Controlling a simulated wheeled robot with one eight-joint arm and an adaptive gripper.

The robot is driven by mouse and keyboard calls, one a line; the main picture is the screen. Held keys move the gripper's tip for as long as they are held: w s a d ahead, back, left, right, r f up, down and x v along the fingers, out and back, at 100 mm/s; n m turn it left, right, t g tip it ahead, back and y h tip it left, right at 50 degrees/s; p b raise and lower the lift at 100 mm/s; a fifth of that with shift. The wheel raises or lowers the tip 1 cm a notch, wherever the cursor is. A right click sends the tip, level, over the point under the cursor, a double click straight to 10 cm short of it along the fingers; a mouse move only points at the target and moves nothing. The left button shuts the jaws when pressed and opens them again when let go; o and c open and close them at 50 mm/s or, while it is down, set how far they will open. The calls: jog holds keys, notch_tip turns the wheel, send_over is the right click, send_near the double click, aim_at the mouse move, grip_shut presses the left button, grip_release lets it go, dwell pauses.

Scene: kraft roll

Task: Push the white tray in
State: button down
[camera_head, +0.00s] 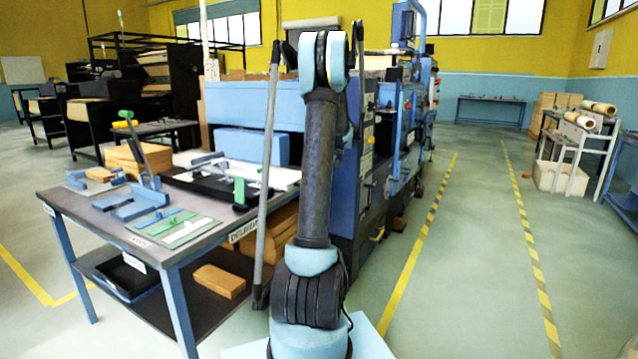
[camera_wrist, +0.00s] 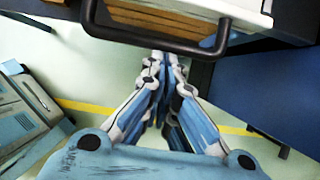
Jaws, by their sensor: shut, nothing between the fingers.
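In the wrist view, a white tray-like part (camera_wrist: 250,14) shows at the top right, cut off by the frame. Brown stacked layers (camera_wrist: 165,16) lie beside it. A black bar handle (camera_wrist: 155,41) runs across in front of them. My gripper (camera_wrist: 165,60) is shut and empty, its fingertips just below the handle in the picture. I cannot tell whether they touch it. In the head view my raised arm hides the gripper and most of what lies behind it; I cannot pick out the tray there.
A grey table (camera_head: 105,215) with tools and wooden blocks stands left of my arm. A blue machine (camera_head: 375,150) stands behind it. A wide floor lane (camera_head: 460,240) between yellow-black lines is clear on the right. A cart with rolls (camera_head: 580,135) stands far right.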

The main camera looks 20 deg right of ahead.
jog(key=shift+w+a, duration=0.15)
jog(key=s+d+r, duration=0.6)
jog(key=s+r, duration=0.1)
jog(key=r, duration=0.1)
jog(key=s+a+n+g+h, duration=0.1)
jog(key=s+a+n, duration=0.6)
jog(key=s+a, duration=0.45)
jog(key=s+a+n+g, duration=0.1)
jog(key=s+a+n, duration=0.65)
jog(key=a, duration=0.65)
jog(key=s+a+f+n, duration=0.2)
jog(key=s+f+n, duration=0.2)
jog(key=s, duration=0.3)
jog(key=s+a+f+n+h, duration=0.1)
jog(key=s+a+f+n, duration=0.2)
jog(key=s+f+n, duration=0.2)
jog(key=s+a+f+n+h, duration=0.1)
jog(key=s+a+f+n, duration=0.2)
jog(key=s, duration=0.7)
jog(key=shift+s+f+n, duration=0.35)
jog(key=shift+f+n, duration=0.45)
jog(key=shift+n, duration=0.15)
